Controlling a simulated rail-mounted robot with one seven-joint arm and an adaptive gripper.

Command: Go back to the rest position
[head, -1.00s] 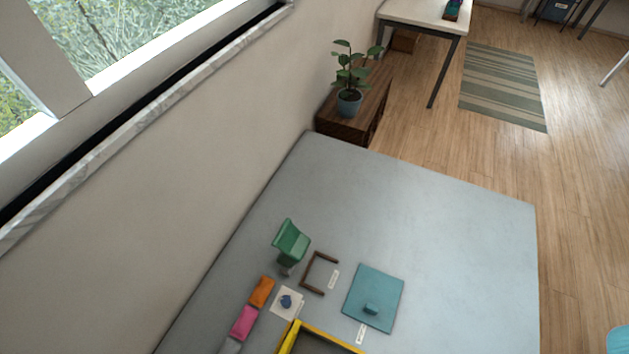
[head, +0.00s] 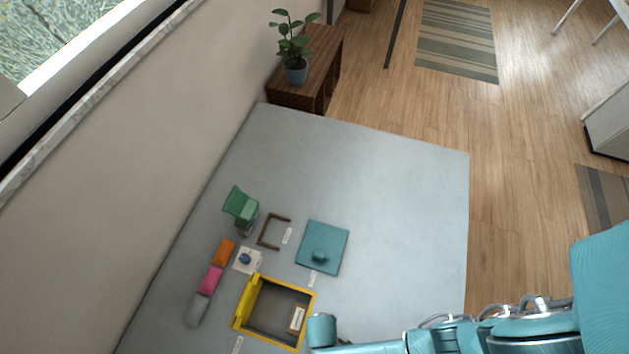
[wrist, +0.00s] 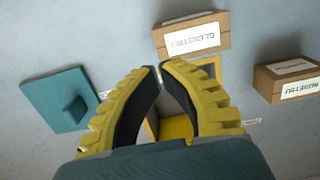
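My gripper (wrist: 159,68) shows in the wrist view with two ribbed yellow fingers and dark inner pads. Its fingertips come together with nothing visible held between them. In the head view my teal arm reaches in from the lower right, ending by a teal rounded link (head: 321,330) beside the yellow-rimmed open box (head: 313,305); the fingers cannot be made out there. In the wrist view the yellow box (wrist: 176,128) lies behind the fingers and is partly hidden by them.
A teal plate with a knob (head: 334,240), a brown U-shaped frame (head: 263,232), a green chair-like item (head: 238,203) and orange, pink and grey blocks (head: 211,279) lie on the grey table (head: 400,190). Labelled cartons (wrist: 193,37) show in the wrist view. The table's far right is clear.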

